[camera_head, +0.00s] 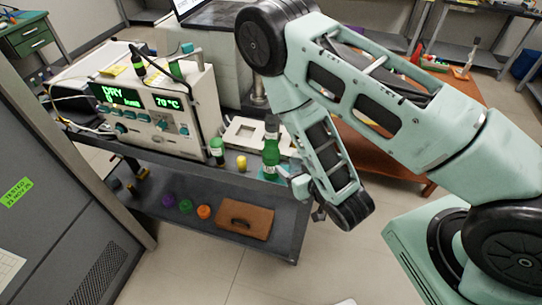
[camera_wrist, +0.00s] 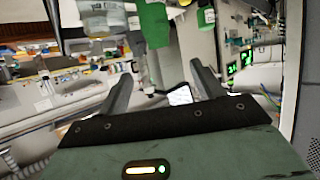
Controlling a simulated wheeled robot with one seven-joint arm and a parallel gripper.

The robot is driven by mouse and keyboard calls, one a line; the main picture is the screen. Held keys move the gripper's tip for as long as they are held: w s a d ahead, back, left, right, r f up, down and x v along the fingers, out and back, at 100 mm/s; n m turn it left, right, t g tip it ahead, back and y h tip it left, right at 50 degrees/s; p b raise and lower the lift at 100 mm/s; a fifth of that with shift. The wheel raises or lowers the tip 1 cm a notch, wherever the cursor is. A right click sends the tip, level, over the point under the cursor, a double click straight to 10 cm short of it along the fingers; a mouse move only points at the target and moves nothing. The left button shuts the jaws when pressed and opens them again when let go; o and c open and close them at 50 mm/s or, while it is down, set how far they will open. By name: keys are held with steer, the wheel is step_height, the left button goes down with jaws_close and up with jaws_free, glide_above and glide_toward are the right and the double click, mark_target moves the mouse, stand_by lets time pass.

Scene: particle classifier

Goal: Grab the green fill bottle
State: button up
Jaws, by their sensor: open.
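The green fill bottle (camera_head: 271,154), with a grey top, stands upright at the right end of the cart's upper shelf in the head view. My gripper (camera_head: 301,186) is just right of and slightly below it in the picture; whether they touch cannot be told. In the wrist view, my gripper (camera_wrist: 162,82) has its two fingers wide apart with nothing between them. A green object (camera_wrist: 155,24) shows beyond the fingers at the top of that view, beside a clear container (camera_wrist: 104,16); I cannot tell whether it is the bottle.
A beige instrument (camera_head: 165,115) with a green display stands on the cart (camera_head: 130,190). A small green vial (camera_head: 217,150) and a yellow object (camera_head: 241,162) stand left of the bottle. The lower shelf holds a brown case (camera_head: 245,221) and several small coloured pieces. Floor in front is clear.

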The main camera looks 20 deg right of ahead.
steer(key=b, duration=0.7)
glide_toward(268, 144)
steer(key=p+x, duration=0.1)
steer(key=x, duration=0.2)
steer(key=f+p+x, duration=0.1)
steer(key=x, duration=0.2)
steer(key=shift+s+d+p, duration=0.15)
steer(key=shift+d+p, duration=0.05)
steer(key=shift+p, duration=0.2)
steer(key=p+x, duration=0.1)
steer(key=x, duration=0.1)
steer(key=p+x, duration=0.2)
steer(key=x, duration=0.1)
steer(key=shift+d+r, duration=0.15)
steer(key=shift+d, duration=0.05)
steer(key=shift+w+f, duration=0.25)
steer(key=shift+w, duration=0.15)
jaws_close()
